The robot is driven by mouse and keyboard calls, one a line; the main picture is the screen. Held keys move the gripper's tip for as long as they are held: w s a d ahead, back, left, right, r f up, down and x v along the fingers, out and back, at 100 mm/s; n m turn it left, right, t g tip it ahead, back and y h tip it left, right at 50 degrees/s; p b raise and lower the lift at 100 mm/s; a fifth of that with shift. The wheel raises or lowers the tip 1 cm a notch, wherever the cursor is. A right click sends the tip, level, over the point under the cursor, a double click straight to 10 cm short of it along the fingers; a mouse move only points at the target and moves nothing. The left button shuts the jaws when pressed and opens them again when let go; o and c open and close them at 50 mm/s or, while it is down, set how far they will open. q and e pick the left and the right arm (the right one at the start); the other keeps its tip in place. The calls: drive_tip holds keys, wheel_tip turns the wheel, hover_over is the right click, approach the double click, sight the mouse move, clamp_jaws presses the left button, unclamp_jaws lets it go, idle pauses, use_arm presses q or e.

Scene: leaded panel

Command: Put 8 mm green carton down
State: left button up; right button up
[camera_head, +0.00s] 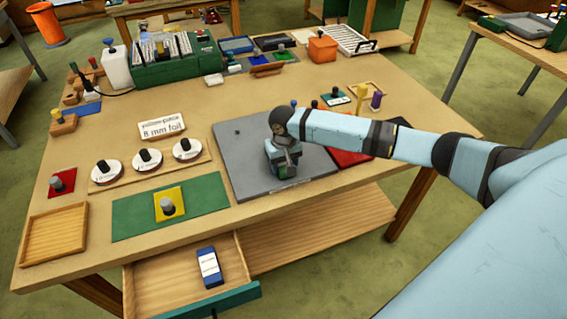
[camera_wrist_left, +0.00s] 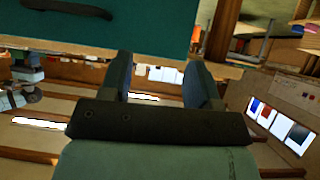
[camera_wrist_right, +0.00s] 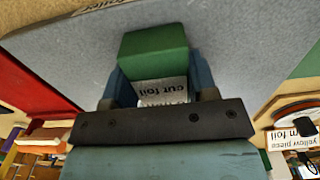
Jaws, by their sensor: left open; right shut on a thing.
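The green carton (camera_wrist_right: 155,48) with a white label reading "cut foil" sits between the fingers of my right gripper (camera_wrist_right: 158,85). In the head view, the right gripper (camera_head: 284,150) points down over the grey board (camera_head: 238,160). The carton (camera_head: 284,168) is low over the board's front half, partly hidden by the gripper. I cannot tell whether it touches the board. My left gripper (camera_wrist_left: 160,78) is open and empty, its fingers apart just below the teal drawer front (camera_wrist_left: 105,30) with its dark handle in the left wrist view.
The drawer (camera_head: 165,285) is open and holds a blue carton (camera_head: 209,266) with a white label. A sign (camera_head: 161,125) reads "8 mm foil". A green mat (camera_head: 125,215) and a round-weight rack (camera_head: 200,155) lie left of the board, a red mat (camera_head: 345,156) right.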

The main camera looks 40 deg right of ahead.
drive_tip(key=shift+f, duration=0.1)
drive_tip(key=o, duration=0.9)
drive_tip(key=shift+o, duration=0.2)
wheel_tip(320, 180, up, 12)
drive_tip(key=b, duration=0.1)
